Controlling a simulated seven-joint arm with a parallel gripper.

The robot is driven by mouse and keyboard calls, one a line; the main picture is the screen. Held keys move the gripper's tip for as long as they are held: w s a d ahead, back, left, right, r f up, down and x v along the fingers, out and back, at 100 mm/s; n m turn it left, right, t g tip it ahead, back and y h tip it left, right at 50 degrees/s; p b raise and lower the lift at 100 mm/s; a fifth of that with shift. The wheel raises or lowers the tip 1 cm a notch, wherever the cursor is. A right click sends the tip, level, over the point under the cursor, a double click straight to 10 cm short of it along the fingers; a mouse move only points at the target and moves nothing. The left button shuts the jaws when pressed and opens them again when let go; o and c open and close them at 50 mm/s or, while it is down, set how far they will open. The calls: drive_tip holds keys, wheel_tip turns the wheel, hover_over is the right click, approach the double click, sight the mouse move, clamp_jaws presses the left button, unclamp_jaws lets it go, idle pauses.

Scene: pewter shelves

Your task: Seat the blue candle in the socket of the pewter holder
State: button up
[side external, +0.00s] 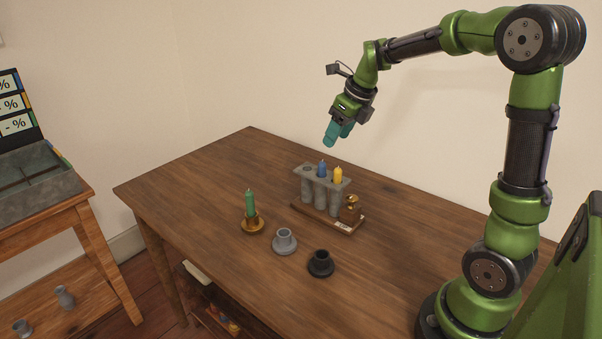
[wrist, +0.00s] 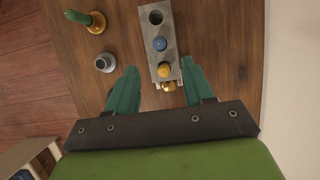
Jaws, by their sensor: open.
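The blue candle (side external: 321,169) stands upright in the middle hole of a grey rack (side external: 307,188). In the wrist view the candle (wrist: 160,44) shows from above as a round blue top. The pewter holder (side external: 284,241) is a grey cup on a round saucer, standing on the table in front of the rack. Its socket looks empty; the holder also shows in the wrist view (wrist: 105,63). My gripper (side external: 338,134) is open and empty, high above the table and rack. In the wrist view its fingers straddle the rack's yellow-candle end from above.
A yellow candle (side external: 338,175) stands beside the blue one; the rack's left hole is empty. A brass weight (side external: 350,209) sits at the rack's right end. A green candle (side external: 250,204) stands in a brass holder (side external: 252,223). A black holder (side external: 321,263) is right of the pewter one.

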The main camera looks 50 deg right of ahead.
sight(323, 162)
drive_tip(key=x, duration=1)
drive_tip(key=shift+w+a+f, duration=0.1)
drive_tip(key=shift+w+f, duration=0.15)
drive_tip(key=shift+f, duration=0.1)
drive_tip(key=shift+c, duration=0.3)
clamp_jaws()
